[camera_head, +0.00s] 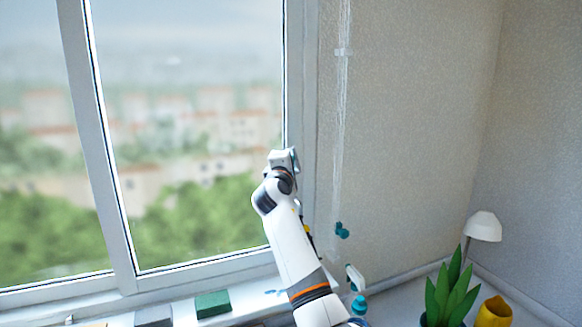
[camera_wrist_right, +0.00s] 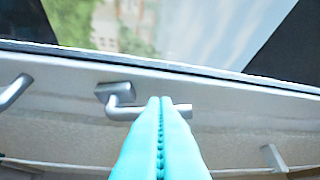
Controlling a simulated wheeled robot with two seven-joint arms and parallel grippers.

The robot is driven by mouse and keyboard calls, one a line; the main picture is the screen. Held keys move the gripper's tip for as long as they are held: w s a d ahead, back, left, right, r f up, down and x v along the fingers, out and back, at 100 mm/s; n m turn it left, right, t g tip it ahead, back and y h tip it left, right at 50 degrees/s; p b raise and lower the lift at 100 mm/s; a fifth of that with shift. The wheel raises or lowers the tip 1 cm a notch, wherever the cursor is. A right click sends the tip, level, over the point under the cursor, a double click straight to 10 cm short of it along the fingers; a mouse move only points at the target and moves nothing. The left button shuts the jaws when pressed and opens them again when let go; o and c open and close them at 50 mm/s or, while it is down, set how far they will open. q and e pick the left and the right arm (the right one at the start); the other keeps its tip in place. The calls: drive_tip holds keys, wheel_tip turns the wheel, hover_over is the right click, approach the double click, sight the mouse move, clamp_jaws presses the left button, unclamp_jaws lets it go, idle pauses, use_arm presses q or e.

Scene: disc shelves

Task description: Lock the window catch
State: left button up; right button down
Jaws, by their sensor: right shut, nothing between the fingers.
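In the right wrist view a silver lever handle (camera_wrist_right: 121,112), likely the window catch, sits on the pale window frame (camera_wrist_right: 220,95). Its square base is at the left and its lever points right, along the frame. My right gripper (camera_wrist_right: 160,100) has its teal fingers shut and empty. Their tips overlap the lever in the picture and hide its middle; I cannot tell whether they touch it. In the head view my right arm reaches up to the right side of the window frame (camera_head: 301,90) and hides the catch. My left gripper is out of view.
A second curved metal piece (camera_wrist_right: 14,92) is at the left in the wrist view. In the head view a pale cord (camera_head: 341,120) hangs on the wall right of the window. A green block (camera_head: 212,303), plant (camera_head: 452,295), yellow vessel (camera_head: 494,313) and white lamp (camera_head: 483,226) stand below.

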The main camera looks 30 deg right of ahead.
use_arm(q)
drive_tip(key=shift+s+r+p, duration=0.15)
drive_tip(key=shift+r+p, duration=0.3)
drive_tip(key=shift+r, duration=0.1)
use_arm(e)
drive_tip(key=shift+d+r+m+g, duration=0.3)
drive_tip(key=shift+d+r+m, duration=0.1)
drive_tip(key=shift+d+m, duration=0.1)
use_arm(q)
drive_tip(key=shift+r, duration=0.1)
